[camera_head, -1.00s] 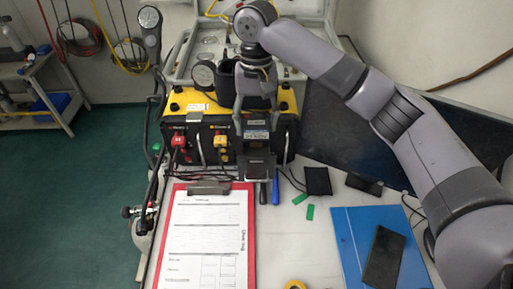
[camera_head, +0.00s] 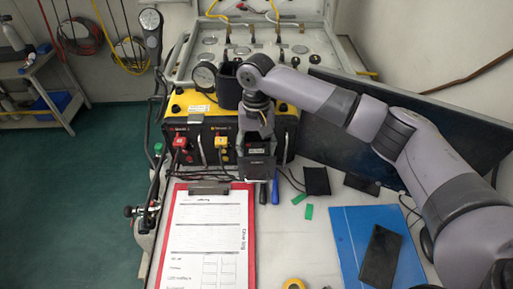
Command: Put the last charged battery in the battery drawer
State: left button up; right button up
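My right gripper (camera_head: 256,138) points down in front of the right part of the black and yellow air panel (camera_head: 190,103). Its two fingers stand on either side of a dark block, which looks like the battery (camera_head: 255,145), and seem shut on it. Directly below and in front is a dark box-shaped part, which looks like the battery drawer (camera_head: 257,169), sticking out over the table. The gripper hides part of the panel's front, and I cannot tell how far the battery sits inside the drawer. My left gripper is not in view.
A red clipboard (camera_head: 251,250) with a paper form lies in front of the panel. A blue screwdriver (camera_head: 275,188), green tabs, a black pouch (camera_head: 316,181) and a blue folder (camera_head: 348,250) with a dark tablet (camera_head: 382,255) lie to the right. Hoses run along the left.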

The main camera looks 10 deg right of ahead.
aim_at(256, 145)
jog(key=o, duration=1.7)
jog(key=shift+f, duration=0.2)
jog(key=shift+c, duration=0.2)
jog(key=shift+r, duration=0.2)
notch_tip(256, 145, up, 12)
jog(key=w+b, duration=0.1)
jog(key=b, duration=0.1)
jog(key=shift+w, duration=0.2)
jog(key=shift+d, duration=0.1)
